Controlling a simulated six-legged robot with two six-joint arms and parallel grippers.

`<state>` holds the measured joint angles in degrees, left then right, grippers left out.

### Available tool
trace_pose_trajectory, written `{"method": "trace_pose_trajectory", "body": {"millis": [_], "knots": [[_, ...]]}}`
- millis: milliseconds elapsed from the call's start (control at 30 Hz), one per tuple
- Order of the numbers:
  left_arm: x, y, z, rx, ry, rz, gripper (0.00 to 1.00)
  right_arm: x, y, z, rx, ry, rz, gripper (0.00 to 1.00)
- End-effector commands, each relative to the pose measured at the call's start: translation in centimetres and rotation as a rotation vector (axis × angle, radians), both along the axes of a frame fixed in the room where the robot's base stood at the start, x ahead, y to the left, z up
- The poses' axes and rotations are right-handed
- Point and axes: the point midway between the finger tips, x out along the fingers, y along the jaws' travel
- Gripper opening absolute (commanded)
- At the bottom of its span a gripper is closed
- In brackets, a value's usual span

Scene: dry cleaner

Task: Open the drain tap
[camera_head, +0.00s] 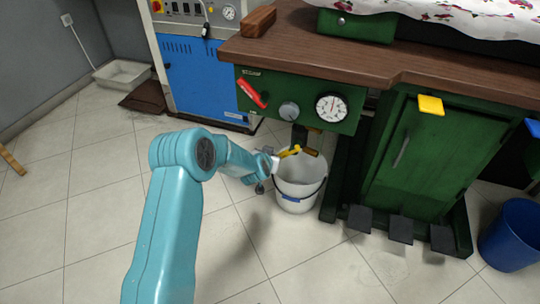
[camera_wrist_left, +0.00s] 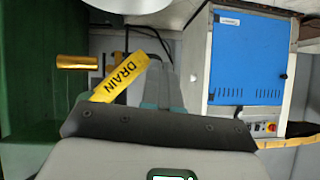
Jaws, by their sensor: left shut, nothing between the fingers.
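The drain tap has a yellow lever (camera_head: 290,151) marked DRAIN and a brass spout (camera_head: 311,152), below the green panel. In the left wrist view the lever (camera_wrist_left: 120,77) runs slantwise and the brass spout (camera_wrist_left: 77,62) is left of it. My left gripper (camera_head: 273,161) is shut and empty, beside the lever's free end. A white bucket (camera_head: 298,187) stands on the floor below the tap. My right gripper is not in view.
The green panel carries a red handle (camera_head: 252,93), a grey knob (camera_head: 289,111) and a dial gauge (camera_head: 331,107), under a wooden tabletop (camera_head: 320,52). Black pedals (camera_head: 400,229) and a blue bin (camera_head: 511,236) stand right. A blue machine (camera_head: 203,82) is behind. Left floor is mostly clear.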

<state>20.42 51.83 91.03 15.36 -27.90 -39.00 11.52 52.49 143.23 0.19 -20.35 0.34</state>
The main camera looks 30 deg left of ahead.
Motion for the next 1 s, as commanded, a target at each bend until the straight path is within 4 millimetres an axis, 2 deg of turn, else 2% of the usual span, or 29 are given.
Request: {"method": "trace_pose_trajectory", "body": {"millis": [367, 467, 633, 800, 1000], "knots": [[0.0, 0.1, 0.1, 0.000, -0.001, 0.000, 0.00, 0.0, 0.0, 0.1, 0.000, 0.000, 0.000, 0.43], [0.0, 0.4, 0.9, 0.002, -0.003, 0.000, 0.00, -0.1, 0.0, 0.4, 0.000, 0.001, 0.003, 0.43], [-0.3, 2.0, 3.4, 0.003, -0.003, -0.003, 0.00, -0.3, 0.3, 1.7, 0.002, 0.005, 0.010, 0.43], [-4.1, 2.7, 4.9, 0.001, 0.002, -0.003, 0.00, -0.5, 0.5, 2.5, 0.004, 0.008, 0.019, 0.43], [-7.4, 3.3, 6.2, 0.000, 0.001, -0.005, 0.00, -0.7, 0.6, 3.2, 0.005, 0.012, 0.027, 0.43]]}}
